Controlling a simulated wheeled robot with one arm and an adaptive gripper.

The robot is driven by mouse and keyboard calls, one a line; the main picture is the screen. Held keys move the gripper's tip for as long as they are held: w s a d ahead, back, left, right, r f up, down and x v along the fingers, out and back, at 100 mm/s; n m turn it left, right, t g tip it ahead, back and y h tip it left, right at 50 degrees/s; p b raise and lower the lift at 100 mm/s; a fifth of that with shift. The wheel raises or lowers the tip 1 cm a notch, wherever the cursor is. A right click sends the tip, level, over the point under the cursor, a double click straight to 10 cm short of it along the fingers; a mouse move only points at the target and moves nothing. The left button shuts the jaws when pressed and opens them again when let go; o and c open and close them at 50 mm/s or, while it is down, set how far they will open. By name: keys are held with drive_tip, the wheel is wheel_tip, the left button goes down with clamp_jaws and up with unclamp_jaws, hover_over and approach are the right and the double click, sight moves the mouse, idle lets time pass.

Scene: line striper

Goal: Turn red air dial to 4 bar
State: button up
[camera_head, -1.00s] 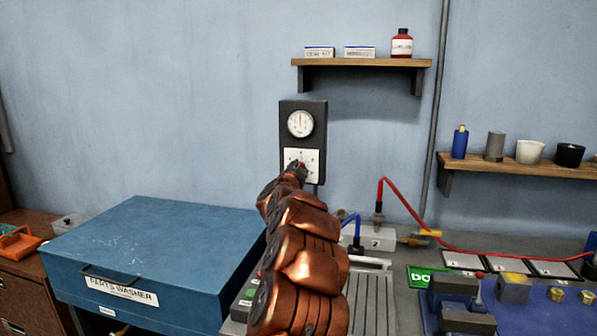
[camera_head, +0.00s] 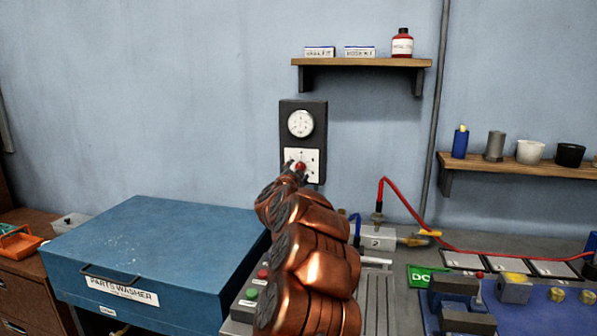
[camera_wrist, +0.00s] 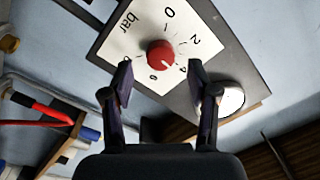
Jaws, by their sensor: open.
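The red air dial (camera_head: 300,166) sits on a white scale plate (camera_head: 313,156) on a dark wall panel (camera_head: 288,106). In the wrist view the dial (camera_wrist: 158,51) is round, and the plate (camera_wrist: 140,50) reads "bar" with numbers including 0, 2 and 4. A small pale mark on the dial's edge appears to face the 4. My gripper (camera_wrist: 160,66) is open and empty, its fingers on either side of the dial in the picture, apparently short of it. In the head view my gripper (camera_head: 297,170) is small beside the dial. The gauge (camera_head: 300,123) is above; its needle is unclear.
A blue parts washer (camera_head: 150,250) stands at lower left. A bench with a valve block (camera_head: 378,239), a red hose (camera_head: 400,205) and a blue mat lies at lower right. A shelf (camera_head: 360,63) hangs above, another (camera_head: 520,165) to the right. The wall around the panel is clear.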

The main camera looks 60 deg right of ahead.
drive_tip(key=v, duration=0.9)
drive_tip(key=shift+a, duration=0.3)
idle(0.4)
